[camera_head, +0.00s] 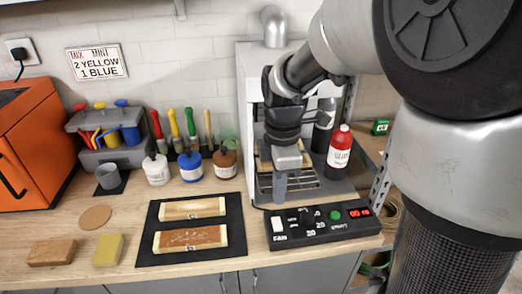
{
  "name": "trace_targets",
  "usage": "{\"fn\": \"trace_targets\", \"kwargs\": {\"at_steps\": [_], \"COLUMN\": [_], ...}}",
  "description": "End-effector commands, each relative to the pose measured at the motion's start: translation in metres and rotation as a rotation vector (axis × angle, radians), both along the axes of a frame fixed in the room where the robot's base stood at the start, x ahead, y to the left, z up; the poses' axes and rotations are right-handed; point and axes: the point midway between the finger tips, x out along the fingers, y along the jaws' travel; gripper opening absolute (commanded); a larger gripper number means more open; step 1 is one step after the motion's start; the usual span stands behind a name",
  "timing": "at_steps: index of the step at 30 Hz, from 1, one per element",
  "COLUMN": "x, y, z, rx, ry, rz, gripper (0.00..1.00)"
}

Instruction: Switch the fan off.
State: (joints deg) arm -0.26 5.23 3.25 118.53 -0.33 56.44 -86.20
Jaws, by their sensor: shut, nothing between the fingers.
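A black control box (345,229) lies at the front of the bench below the white booth. Its white rocker switch (277,225) is at the left end, above the label FAN. I cannot tell which way the rocker is tipped. My gripper (280,198) points down, shut and empty, in front of the booth opening and just above the box's left end. It appears apart from the switch. The fan itself cannot be made out.
The box also carries a dark knob (305,216), a green button (336,215) and a red display (359,212). A red bottle (339,152) stands right of my gripper. A black mat (148,233) with two wooden pieces lies left.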

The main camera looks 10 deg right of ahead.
Motion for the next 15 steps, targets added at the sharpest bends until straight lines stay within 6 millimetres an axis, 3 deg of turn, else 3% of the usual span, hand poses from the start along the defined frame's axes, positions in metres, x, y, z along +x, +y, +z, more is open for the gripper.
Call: {"fn": "trace_targets", "kwargs": {"at_steps": [1, 6, 15], "x": [-0.001, -0.001, -0.001], "y": [0.000, 0.000, 0.000], "z": [-0.015, -0.051, -0.090], "rx": [0.000, 0.000, 0.000], "ry": [0.005, 0.005, 0.002], "rz": [0.000, 0.000, 0.000], "gripper": [0.00, 0.00, 0.00]}}
